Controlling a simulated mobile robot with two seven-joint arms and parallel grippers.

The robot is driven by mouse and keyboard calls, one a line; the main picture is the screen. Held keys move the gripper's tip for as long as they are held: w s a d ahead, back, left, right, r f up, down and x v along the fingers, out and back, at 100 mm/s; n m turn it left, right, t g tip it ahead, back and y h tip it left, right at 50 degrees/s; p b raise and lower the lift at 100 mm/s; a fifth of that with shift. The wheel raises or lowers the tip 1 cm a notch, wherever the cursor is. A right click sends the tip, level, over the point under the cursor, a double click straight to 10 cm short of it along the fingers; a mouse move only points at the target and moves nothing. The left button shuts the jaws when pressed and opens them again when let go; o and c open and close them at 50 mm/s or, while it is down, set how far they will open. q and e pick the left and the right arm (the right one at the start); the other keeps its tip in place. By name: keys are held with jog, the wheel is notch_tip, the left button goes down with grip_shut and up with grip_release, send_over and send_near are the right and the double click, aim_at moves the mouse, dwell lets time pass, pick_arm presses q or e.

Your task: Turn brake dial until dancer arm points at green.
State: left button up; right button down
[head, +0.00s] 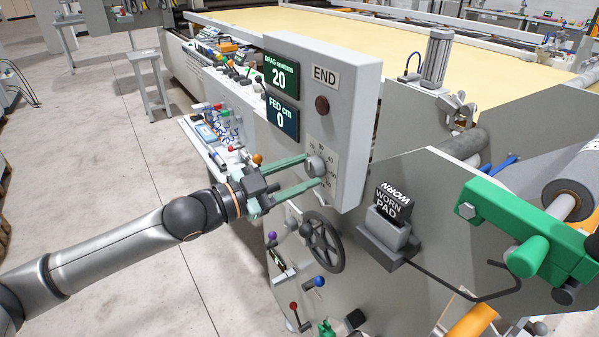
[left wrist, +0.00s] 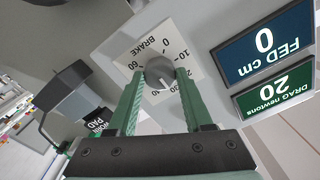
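The brake dial (head: 316,166) is a grey round knob on the side of the light-grey control box. In the left wrist view the dial (left wrist: 160,72) sits on a white scale plate (left wrist: 127,49) marked BRAKE with numbers around it; the knob's exact setting is hard to read. My left gripper (head: 311,170) has its two green fingers apart at the dial, one above and one below. In the left wrist view the gripper (left wrist: 161,80) has a fingertip at each side of the knob; firm contact does not show. I cannot pick out the dancer arm or a green mark. My right gripper is not in view.
The drag display (head: 282,76) reads 20 and the fed display (head: 283,117) reads 0. A dark handwheel (head: 322,242) is below the dial. A block marked WORN PAD (head: 392,205) and a green bracket (head: 520,225) stand at right. Open floor lies at left.

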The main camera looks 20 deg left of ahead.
pick_arm(q)
jog(key=o, duration=0.5)
jog(key=shift+c, duration=0.2)
jog(key=b+v, duration=0.1)
jog(key=v, duration=1.1)
jog(key=shift+b, duration=0.35)
jog(key=shift+s+a, duration=0.15)
jog(key=shift+a, duration=0.05)
dwell(0.6)
